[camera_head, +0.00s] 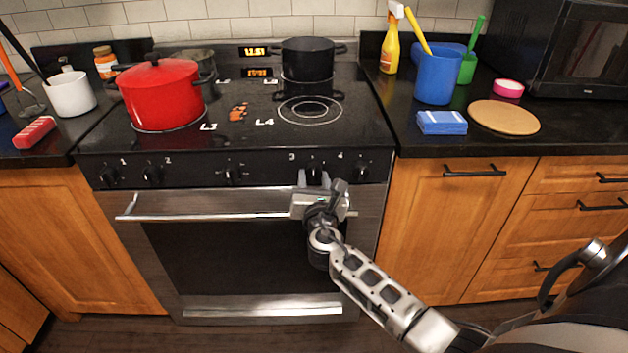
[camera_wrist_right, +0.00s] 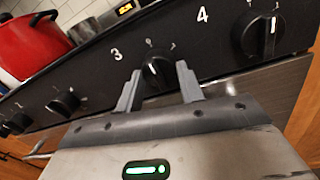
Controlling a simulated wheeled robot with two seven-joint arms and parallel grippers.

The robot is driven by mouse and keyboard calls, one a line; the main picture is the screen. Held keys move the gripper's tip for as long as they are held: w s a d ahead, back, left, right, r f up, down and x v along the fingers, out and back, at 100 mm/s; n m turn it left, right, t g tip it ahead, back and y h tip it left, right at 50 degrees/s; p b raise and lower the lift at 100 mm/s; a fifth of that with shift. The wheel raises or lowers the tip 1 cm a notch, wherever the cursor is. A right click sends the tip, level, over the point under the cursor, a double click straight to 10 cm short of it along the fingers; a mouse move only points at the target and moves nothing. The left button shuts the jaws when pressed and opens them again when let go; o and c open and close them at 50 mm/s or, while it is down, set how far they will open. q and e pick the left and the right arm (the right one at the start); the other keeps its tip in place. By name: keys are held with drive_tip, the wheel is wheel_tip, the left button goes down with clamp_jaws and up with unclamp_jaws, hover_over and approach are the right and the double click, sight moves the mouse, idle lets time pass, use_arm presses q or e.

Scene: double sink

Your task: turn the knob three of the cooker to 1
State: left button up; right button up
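The cooker's front panel (camera_head: 200,168) carries a row of black knobs. Knob three (camera_head: 315,170), beside the printed 3, also shows in the right wrist view (camera_wrist_right: 157,74). Its white pointer line faces roughly up toward the small 0 mark. My right gripper (camera_head: 313,182) is at this knob; in the right wrist view (camera_wrist_right: 158,82) its two grey fingers stand open, one on each side of the knob, with visible gaps. I cannot tell exactly how deep the fingertips reach. My left gripper is not in view.
Knob four (camera_wrist_right: 258,35) is close to the right of the gripper. The oven handle (camera_head: 215,210) runs just below the panel. A red pot (camera_head: 162,98) and a black pot (camera_head: 307,62) stand on the cooktop. The floor before the oven looks clear.

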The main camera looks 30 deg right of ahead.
drive_tip(key=shift+c, duration=1.3)
